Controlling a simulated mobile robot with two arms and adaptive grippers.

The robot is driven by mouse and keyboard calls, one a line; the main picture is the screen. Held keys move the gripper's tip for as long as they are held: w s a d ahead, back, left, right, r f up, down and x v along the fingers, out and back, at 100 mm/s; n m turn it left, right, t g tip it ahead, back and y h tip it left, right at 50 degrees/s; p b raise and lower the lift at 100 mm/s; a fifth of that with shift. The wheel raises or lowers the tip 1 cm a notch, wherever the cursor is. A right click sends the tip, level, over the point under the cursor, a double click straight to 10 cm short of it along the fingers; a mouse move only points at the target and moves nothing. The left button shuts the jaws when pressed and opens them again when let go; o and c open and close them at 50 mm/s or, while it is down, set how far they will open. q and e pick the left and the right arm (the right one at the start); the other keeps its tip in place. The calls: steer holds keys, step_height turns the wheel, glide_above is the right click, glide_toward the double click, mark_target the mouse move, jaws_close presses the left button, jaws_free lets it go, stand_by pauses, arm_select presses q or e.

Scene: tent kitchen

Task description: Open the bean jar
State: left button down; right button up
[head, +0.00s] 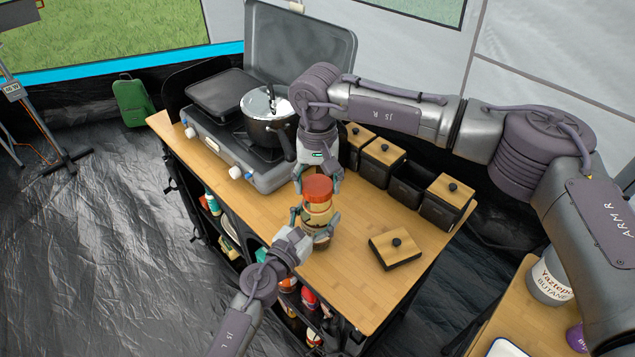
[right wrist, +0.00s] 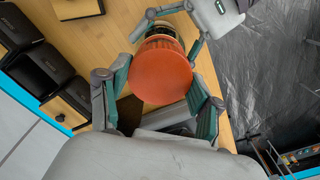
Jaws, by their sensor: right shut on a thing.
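The bean jar (head: 317,215) stands upright near the front edge of the wooden counter. Its red lid (head: 318,188) sits on top, and I see no clear gap between lid and jar. My right gripper (head: 320,180) comes down from above and is shut on the lid. In the right wrist view the lid (right wrist: 160,72) lies between the fingers of that gripper (right wrist: 160,92). My left gripper (head: 315,220) reaches in from the front with its fingers around the jar's body. In the right wrist view part of the jar (right wrist: 161,30) shows beyond the lid.
A stove with a pot (head: 268,118) is left of the jar. Black canisters with wooden lids (head: 382,160) line the back; one is open, its wooden lid (head: 396,248) lying on the counter at the right. The counter front right of the jar is clear.

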mark_target(317, 185)
steer(key=shift+r, duration=2)
arm_select(q)
jaws_free()
